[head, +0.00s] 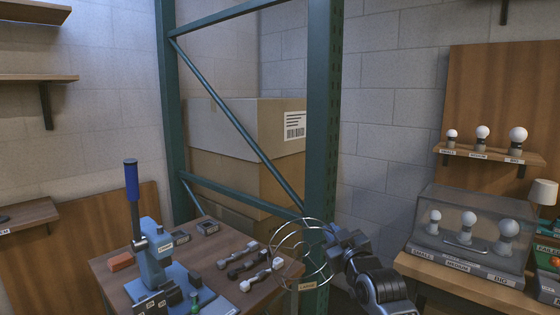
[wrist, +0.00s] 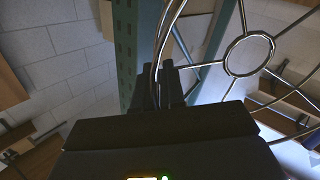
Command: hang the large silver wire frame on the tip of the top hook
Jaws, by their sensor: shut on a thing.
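The large silver wire frame (head: 318,252) is a round cage of thin curved wires. My gripper (head: 338,243) is shut on its right side and holds it in the air by the right front of the work table. In the wrist view the frame shows as a small ring (wrist: 249,38) with spokes, right of my gripper (wrist: 164,88). Its wire passes by the dark fingers; the exact grip point is hard to make out. I cannot make out the top hook in either view.
The work table (head: 110,270) holds a blue press (head: 155,245) and several small parts. A green rack post (head: 320,120) stands behind the frame, with cardboard boxes (head: 225,125) beyond. At right, a bench carries a clear case (head: 470,205) of bulbs, below a bulb shelf (head: 490,155).

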